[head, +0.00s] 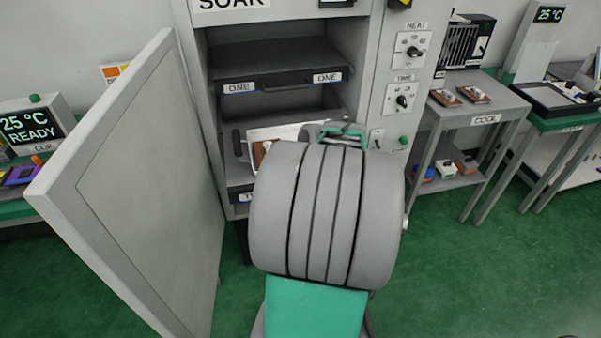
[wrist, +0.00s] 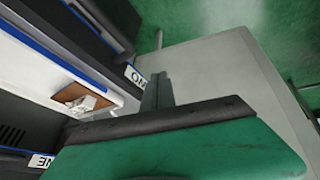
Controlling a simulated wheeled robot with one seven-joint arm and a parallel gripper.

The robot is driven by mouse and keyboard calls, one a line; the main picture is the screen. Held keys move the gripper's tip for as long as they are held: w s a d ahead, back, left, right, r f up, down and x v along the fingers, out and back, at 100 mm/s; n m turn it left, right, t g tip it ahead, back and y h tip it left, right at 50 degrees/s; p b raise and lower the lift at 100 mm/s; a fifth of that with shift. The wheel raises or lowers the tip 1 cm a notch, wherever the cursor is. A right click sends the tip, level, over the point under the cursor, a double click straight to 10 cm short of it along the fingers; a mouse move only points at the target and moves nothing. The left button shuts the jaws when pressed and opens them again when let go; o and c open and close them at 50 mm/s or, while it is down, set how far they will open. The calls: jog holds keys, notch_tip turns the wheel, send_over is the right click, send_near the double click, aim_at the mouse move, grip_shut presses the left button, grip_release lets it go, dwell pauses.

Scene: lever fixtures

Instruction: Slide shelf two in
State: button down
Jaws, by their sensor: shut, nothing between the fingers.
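The cabinet marked SOAK (head: 380,60) stands open. Its upper shelf (head: 283,84) carries ONE labels and sits inside the frame. Below it is a lower shelf (head: 238,187), with a partly hidden label at its left front. My arm covers most of it, so its number and how far out it is cannot be told. A brown board (head: 259,152) with a pale sheet shows above it; a board with a white piece (wrist: 85,98) shows in the wrist view. My gripper (wrist: 157,93) is shut and empty, near a shelf label there; contact is unclear. In the head view its fingers are hidden.
The cabinet door (head: 135,190) stands wide open at the left. Knobs (head: 403,98) line the panel at the right. A grey COOL table (head: 475,112) with small boards stands further right.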

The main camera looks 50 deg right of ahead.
jog(key=s+d+r+n+t+p, duration=0.25)
jog(key=s+d, duration=0.35)
jog(key=d, duration=0.5)
jog(key=x, duration=0.9)
jog(key=shift+w+h+p, duration=0.3)
jog(key=shift+h+p, duration=0.1)
jog(key=shift+p, duration=0.05)
jog(key=shift+f, duration=0.1)
jog(key=shift+w, duration=0.1)
